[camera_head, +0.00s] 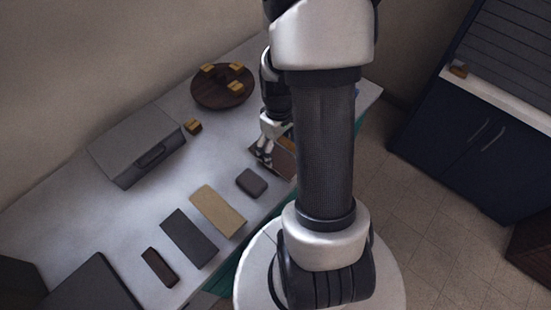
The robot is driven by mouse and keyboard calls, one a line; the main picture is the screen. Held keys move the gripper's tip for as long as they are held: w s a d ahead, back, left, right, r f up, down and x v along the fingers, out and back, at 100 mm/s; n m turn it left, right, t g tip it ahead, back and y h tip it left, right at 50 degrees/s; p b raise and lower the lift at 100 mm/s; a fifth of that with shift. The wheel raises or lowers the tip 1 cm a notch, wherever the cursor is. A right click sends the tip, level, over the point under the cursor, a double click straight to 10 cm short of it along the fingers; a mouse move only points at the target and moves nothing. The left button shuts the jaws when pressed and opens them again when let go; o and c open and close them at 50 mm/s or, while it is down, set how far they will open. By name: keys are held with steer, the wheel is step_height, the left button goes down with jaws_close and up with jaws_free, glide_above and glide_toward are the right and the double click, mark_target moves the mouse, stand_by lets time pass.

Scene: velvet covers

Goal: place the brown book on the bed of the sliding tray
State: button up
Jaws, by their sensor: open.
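A small dark brown, book-like block (160,267) lies flat near the front left of the table. A brown flat-faced thing (286,163) is beside my gripper, partly hidden by my arm; I cannot tell which of the two is the brown book. A grey box with a dark handle on its front (128,142) stands at the back left and may be the sliding tray; no pulled-out bed shows. My gripper (264,152) is open, pointing down close to the brown flat-faced thing. I cannot tell whether they touch.
A tan slab (218,211), a dark grey slab (189,238) and a small grey block (251,182) lie along the front. A round wooden board (222,97) with yellow blocks stands behind, a small brown block (193,126) beside it. The table (95,215) is bare before the grey box.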

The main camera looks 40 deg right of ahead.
mark_target(275, 156)
steer(key=f+b, duration=0.1)
steer(key=f, duration=0.1)
steer(key=w+f+b, duration=0.1)
steer(key=f, duration=0.2)
steer(key=shift+c, duration=0.6)
steer(key=c, duration=1.2)
steer(key=shift+r, duration=0.15)
